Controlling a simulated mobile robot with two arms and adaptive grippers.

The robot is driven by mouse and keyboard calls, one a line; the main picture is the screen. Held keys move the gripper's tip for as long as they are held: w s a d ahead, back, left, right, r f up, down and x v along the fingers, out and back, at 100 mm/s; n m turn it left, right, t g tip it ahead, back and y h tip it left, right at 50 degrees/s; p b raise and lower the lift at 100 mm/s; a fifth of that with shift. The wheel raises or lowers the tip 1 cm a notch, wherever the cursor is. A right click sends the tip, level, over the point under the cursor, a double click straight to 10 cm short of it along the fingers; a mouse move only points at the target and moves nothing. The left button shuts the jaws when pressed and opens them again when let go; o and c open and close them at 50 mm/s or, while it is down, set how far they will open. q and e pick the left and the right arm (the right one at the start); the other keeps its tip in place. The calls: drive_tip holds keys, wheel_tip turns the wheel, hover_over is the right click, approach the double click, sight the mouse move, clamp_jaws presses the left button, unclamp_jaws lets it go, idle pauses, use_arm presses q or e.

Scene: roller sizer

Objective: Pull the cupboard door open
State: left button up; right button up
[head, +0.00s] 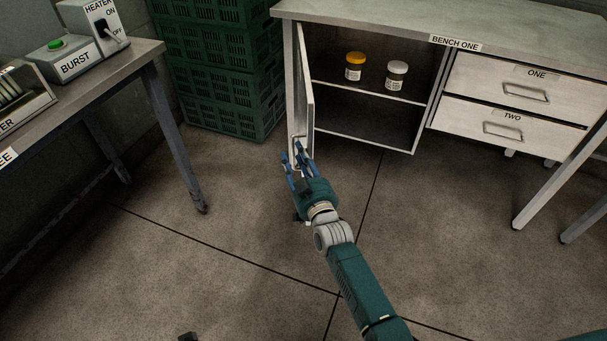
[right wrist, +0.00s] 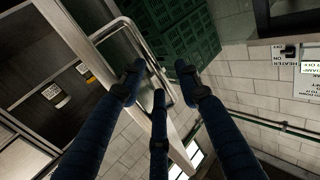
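The cupboard door (head: 304,88) on the left of bench one stands swung out, nearly edge-on in the head view. The cupboard (head: 365,120) is open, with its inside in plain sight. The door's metal loop handle (right wrist: 125,27) shows in the right wrist view, and low on the door in the head view. My right gripper (head: 293,152) is at this handle. Its blue fingers (right wrist: 158,80) are spread around the handle, not closed together; contact is unclear. Only a small dark tip, perhaps of my left gripper (head: 188,337), shows at the bottom edge.
A yellow-lidded jar (head: 354,67) and a white-lidded jar (head: 396,76) stand on the cupboard shelf. Drawers (head: 512,86) are to the right. Green crates (head: 222,88) are stacked behind the door. A table (head: 130,68) stands at left. The floor between is clear.

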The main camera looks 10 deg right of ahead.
drive_tip(key=v, duration=1)
drive_tip(key=shift+s, duration=0.25)
